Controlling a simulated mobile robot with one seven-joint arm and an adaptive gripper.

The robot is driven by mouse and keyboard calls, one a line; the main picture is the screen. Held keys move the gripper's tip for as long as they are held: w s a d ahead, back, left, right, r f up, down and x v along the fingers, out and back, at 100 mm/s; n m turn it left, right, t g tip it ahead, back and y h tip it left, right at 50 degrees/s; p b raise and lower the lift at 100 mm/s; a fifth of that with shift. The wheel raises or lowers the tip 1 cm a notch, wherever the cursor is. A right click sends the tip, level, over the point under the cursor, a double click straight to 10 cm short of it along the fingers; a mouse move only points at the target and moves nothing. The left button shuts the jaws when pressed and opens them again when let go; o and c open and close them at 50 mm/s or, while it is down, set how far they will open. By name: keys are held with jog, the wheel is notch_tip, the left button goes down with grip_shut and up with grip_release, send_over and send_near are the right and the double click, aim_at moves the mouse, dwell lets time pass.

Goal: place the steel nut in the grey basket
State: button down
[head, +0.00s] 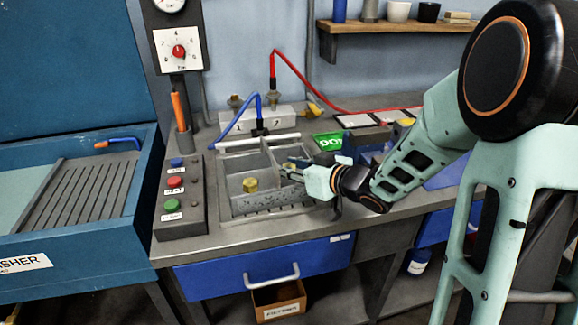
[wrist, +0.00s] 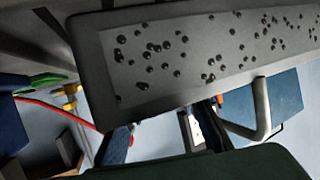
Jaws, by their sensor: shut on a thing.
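A brass-coloured nut (head: 250,185) lies in the left compartment. In the wrist view a grey panel with dark holes (wrist: 190,50) fills the upper part and covers my fingertips.
A control box (head: 180,197) with coloured buttons stands left of the basket. Blue (head: 238,115) and red (head: 300,72) hoses run behind it. A green packet (head: 328,142) and blue bins are close behind my gripper. A blue drawer (head: 265,262) is below.

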jog(key=shift+f, duration=0.3)
jog(key=c, duration=1.5)
grip_release()
jog(key=shift+c, duration=0.2)
jog(key=shift+r, duration=0.15)
jog(key=shift+r, duration=0.35)
jog(key=p+v, duration=0.1)
jog(key=v, duration=0.2)
jog(key=p+v, duration=0.1)
jog(key=v, duration=0.3)
jog(key=p+v, duration=0.1)
jog(key=v, duration=0.3)
jog(key=shift+w+r, duration=0.15)
jog(key=shift+r, duration=0.1)
jog(key=shift+s+d+r, duration=0.1)
jog(key=shift+s+d, duration=0.2)
jog(key=shift+s, duration=0.25)
